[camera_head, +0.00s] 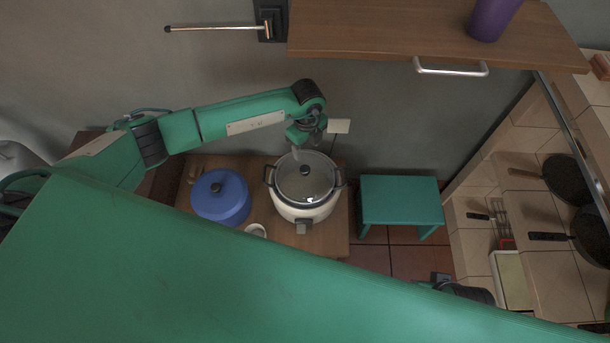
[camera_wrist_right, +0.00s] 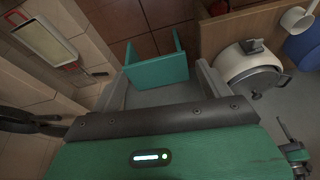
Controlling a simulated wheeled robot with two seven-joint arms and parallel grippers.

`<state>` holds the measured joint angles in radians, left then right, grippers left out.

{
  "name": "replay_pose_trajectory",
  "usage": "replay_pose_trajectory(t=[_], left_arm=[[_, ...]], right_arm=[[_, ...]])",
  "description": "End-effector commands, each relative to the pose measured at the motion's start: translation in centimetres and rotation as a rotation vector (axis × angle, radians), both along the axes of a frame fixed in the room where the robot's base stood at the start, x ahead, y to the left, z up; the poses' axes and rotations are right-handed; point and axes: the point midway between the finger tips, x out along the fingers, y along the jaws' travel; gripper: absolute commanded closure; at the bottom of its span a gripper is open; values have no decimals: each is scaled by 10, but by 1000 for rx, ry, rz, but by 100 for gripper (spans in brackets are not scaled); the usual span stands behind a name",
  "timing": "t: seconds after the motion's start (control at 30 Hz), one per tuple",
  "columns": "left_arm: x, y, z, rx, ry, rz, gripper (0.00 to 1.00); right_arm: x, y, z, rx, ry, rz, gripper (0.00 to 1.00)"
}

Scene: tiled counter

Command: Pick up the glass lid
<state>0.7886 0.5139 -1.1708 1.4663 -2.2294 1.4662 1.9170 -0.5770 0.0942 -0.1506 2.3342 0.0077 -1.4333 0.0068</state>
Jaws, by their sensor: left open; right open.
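The glass lid (camera_head: 292,184), round with a metal rim and a dark knob, lies on the white cooker (camera_head: 302,212) on the wooden table. The lid (camera_wrist_right: 263,78) and cooker (camera_wrist_right: 231,62) also show at the right of the right wrist view. My left gripper (camera_head: 306,147) is open just behind the lid's knob, at the lid's far edge; whether it touches the lid is hard to tell. My right gripper (camera_wrist_right: 162,88) is open and empty, facing the green stool, away from the lid. In the head view my green body hides most of the right arm.
A blue lidded pot (camera_head: 221,199) and a small white cup (camera_head: 256,230) stand left of the cooker on the table (camera_head: 338,235). A green stool (camera_head: 400,199) stands right of it. Pans (camera_head: 566,178) lie on the tiled counter (camera_head: 540,215). A wooden cabinet (camera_head: 370,40) overhangs the back.

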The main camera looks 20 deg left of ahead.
Motion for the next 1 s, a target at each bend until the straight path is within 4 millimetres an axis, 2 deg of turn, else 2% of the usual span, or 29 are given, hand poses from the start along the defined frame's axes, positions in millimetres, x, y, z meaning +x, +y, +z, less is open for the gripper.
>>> replay_pose_trajectory(t=[0.03,0.13,0.23,0.47,0.73,0.87,1.0], left_arm=[[-1,0,-13,1,4,0,43],[-1,0,-31,0,4,0,43],[-1,-1,-42,-2,2,0,43],[-3,0,-54,-3,1,-2,43],[-9,1,-93,-4,2,-1,43],[-9,1,-101,-5,1,-2,43],[-9,1,-100,-5,1,-2,43]], right_arm=[[0,0,2,1,-4,0,21],[-2,-1,6,0,-8,0,21],[-2,-1,11,1,-14,-1,21],[-3,-1,14,2,-17,0,21],[-5,-2,21,2,-25,1,21],[-5,-2,32,5,-42,1,21],[-7,-2,34,5,-40,0,21]])
